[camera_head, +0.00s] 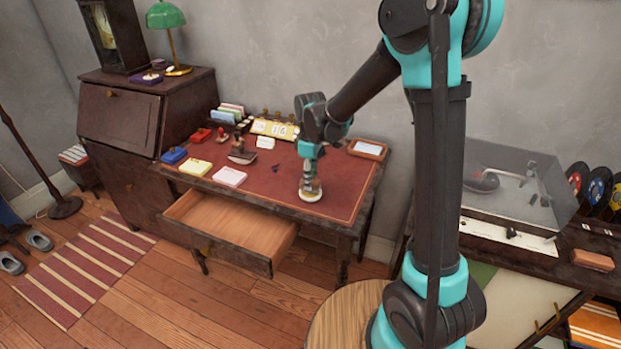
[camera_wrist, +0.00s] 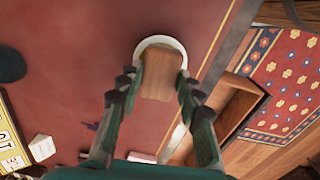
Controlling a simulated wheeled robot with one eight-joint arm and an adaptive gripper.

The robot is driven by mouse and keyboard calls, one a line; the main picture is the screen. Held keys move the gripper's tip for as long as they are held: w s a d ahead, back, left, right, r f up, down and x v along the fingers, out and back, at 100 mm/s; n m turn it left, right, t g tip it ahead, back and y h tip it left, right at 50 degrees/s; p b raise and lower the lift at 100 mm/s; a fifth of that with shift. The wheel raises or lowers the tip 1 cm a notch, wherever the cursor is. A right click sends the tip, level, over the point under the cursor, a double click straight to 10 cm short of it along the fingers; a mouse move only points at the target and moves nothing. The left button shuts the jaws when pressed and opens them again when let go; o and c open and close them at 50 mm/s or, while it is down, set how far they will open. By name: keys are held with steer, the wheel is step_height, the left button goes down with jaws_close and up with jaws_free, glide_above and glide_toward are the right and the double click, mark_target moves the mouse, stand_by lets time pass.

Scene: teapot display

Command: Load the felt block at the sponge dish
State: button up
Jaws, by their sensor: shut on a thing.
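My gripper (camera_head: 310,178) points down over the right front part of the desk's red top. In the wrist view, my gripper (camera_wrist: 160,78) is shut on a brown, wood-backed block (camera_wrist: 160,75), the felt block, with one finger on each side. The round, pale sponge dish (camera_wrist: 160,39) lies under the block, and its rim shows around the block's far end. In the head view the dish (camera_head: 310,196) is a small pale round below the fingers. The block's underside is hidden. I cannot tell whether it touches the dish.
The desk's drawer (camera_head: 232,225) is pulled open at the front left. A pink pad (camera_head: 229,176), a yellow pad (camera_head: 195,167), a blue case (camera_head: 174,155) and a dark rocker (camera_head: 242,155) stand left. A framed tray (camera_head: 368,149) lies behind right. The desk's middle is mostly clear.

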steer(key=shift+f, duration=0.5)
stand_by(1.2)
steer(key=shift+r, duration=3.5)
